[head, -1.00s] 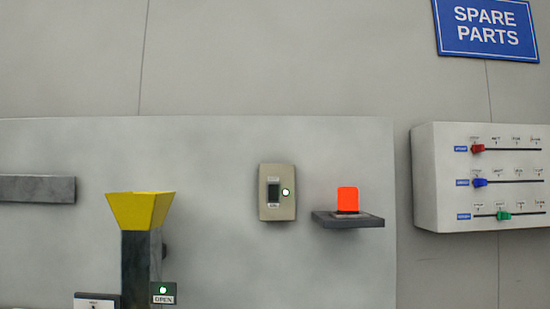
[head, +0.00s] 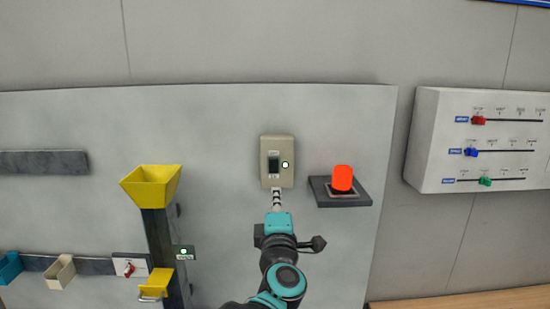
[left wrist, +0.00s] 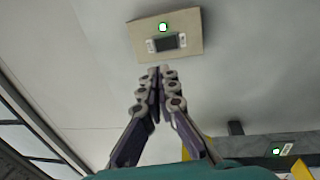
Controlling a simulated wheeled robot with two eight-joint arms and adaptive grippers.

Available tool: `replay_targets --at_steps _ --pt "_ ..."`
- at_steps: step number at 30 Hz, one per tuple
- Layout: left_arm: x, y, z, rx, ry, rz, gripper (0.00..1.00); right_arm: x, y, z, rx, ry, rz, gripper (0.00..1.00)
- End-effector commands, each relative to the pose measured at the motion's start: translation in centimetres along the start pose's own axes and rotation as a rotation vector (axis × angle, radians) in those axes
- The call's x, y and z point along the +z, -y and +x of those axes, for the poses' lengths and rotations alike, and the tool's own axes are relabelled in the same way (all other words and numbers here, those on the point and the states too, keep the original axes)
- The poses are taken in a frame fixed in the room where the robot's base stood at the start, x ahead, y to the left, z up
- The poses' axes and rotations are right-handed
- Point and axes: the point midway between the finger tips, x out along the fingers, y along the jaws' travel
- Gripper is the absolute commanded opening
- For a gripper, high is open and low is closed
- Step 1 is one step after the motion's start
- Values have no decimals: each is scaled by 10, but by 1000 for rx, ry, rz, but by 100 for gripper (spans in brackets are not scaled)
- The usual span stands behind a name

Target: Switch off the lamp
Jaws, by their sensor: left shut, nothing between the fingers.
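The lamp (head: 342,178) glows orange-red on a small dark wall shelf (head: 343,198) right of the switch. The beige switch plate (head: 287,181) has a dark rocker (head: 273,163) and a lit indicator (head: 285,165). The switch plate also shows in the left wrist view (left wrist: 190,53), ahead of the fingertips. My left gripper (head: 276,191) is shut and empty, with its tips at the plate's lower edge in the head view. In the left wrist view the left gripper (left wrist: 157,72) points at the plate; I cannot tell whether it touches. My right gripper is not in view.
A yellow funnel (head: 151,185) on a dark post stands left of the switch, with small bins (head: 60,272) lower left. A slider box (head: 430,145) is on the wall at right. The panel around the switch is bare.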

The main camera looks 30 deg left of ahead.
Motion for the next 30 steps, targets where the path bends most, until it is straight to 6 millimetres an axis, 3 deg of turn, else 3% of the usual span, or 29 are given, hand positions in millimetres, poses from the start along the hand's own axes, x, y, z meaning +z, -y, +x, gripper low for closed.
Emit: replay_targets --at_steps 11,30 --pt "1 1 7 0 2 2 0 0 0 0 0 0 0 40" --pt "1 0 125 0 2 2 0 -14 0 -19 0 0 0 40"
